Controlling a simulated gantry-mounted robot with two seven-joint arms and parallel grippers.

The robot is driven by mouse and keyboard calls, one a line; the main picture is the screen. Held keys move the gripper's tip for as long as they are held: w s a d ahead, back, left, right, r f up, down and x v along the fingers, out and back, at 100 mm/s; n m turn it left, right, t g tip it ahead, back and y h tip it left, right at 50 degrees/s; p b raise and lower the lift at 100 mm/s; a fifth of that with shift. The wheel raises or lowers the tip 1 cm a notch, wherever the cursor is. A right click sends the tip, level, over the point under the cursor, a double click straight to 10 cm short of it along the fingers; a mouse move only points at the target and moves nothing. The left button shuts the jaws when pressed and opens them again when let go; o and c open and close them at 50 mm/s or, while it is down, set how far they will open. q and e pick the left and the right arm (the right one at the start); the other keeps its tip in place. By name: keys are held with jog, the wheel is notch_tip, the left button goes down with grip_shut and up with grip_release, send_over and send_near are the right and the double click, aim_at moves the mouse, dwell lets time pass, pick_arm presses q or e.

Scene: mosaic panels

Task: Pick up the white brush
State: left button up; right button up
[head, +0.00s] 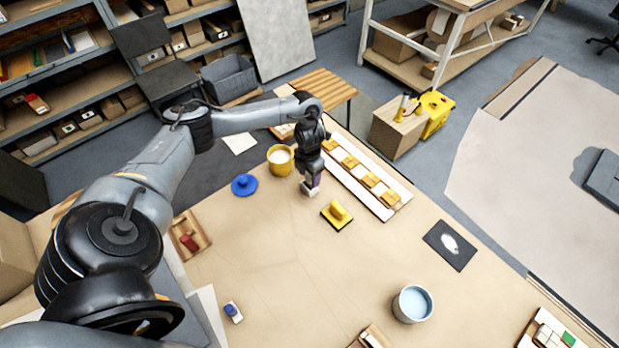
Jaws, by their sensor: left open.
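My left gripper (311,185) points down over the near table, between the yellow bucket and the yellow float. Its jaws are open, though the gap between the fingers is too small to make out. A small pale block-like shape (309,191) shows right at the fingertips; I cannot tell whether it is the white brush or part of the fingers. A small white and blue item (233,312) lies at the table's left front. A white patch (450,242) lies on a dark mat at the right. My right gripper is out of view.
A yellow bucket (280,160), a blue lid-like disc (244,185) and a yellow float (338,214) stand close around the gripper. A long white panel with tan tiles (366,180) lies behind. A light-blue bucket (412,304) is at the front. The table's middle is clear.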

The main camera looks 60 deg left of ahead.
pick_arm(q)
jog(key=c, duration=1.1)
jog(key=shift+o, duration=0.2)
jog(key=shift+r, duration=0.8)
jog(key=r, duration=0.3)
jog(key=shift+w+d+r, duration=0.15)
jog(key=shift+w+d, duration=0.15)
jog(key=shift+w, duration=0.1)
jog(key=w+d+r+p, duration=0.3)
jog(key=w+d+r, duration=0.3)
jog(key=w+d, duration=0.1)
jog(key=shift+w+p, duration=0.3)
jog(key=shift+w, duration=0.3)
